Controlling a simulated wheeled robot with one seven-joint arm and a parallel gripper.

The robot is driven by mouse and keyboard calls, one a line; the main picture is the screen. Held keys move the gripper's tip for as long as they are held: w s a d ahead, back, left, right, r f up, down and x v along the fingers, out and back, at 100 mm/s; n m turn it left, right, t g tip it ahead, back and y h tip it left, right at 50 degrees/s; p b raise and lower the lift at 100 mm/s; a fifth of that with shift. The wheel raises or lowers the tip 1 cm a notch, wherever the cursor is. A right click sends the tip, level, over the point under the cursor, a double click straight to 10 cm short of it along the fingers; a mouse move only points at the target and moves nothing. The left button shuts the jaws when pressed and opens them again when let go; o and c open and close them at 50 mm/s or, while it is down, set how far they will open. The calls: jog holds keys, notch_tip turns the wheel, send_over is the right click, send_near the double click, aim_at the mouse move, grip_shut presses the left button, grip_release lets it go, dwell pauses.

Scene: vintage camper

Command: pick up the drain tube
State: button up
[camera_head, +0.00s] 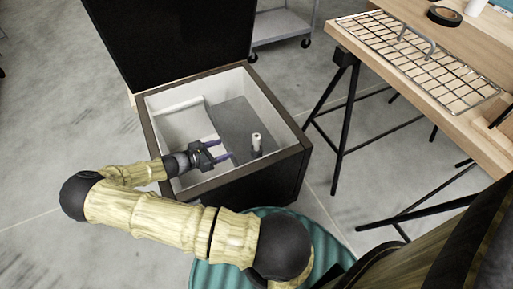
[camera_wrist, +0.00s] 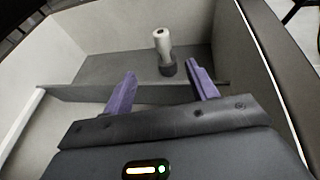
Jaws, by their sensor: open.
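The drain tube (camera_head: 257,142) is a short white upright cylinder with a hole in its top, on a dark round base. It stands inside the open box (camera_head: 299,141), on a grey raised surface towards the right. In the wrist view the drain tube (camera_wrist: 162,42) is ahead of my fingers, slightly right of the middle between them. My gripper (camera_head: 226,150) is inside the box's opening, left of the tube and apart from it. Its two purple fingers are spread with nothing between them, as the wrist view of my gripper (camera_wrist: 160,84) also shows.
The box has light inner walls, a dark rim and a raised black lid (camera_head: 185,40) at the back. A wooden trestle table (camera_head: 400,75) with a wire rack stands to the right. A teal ribbed round object (camera_head: 205,275) stands in front of the box.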

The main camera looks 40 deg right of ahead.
jog(key=shift+r, duration=0.1)
jog(key=b, duration=0.4)
send_near(256, 138)
jog(key=w+d+f, duration=0.1)
jog(key=d+f, duration=0.2)
jog(key=d, duration=0.2)
jog(key=shift+d, duration=0.2)
jog(key=shift+d+f, duration=0.1)
jog(key=shift+f, duration=0.1)
jog(key=b+x, duration=0.2)
jog(key=x, duration=0.2)
jog(key=shift+s+d+f+b, duration=0.1)
jog(key=shift+s+b, duration=0.1)
jog(key=shift+b, duration=0.15)
jog(key=shift+d, duration=0.4)
jog(key=shift+c, duration=0.5)
jog(key=c, duration=1)
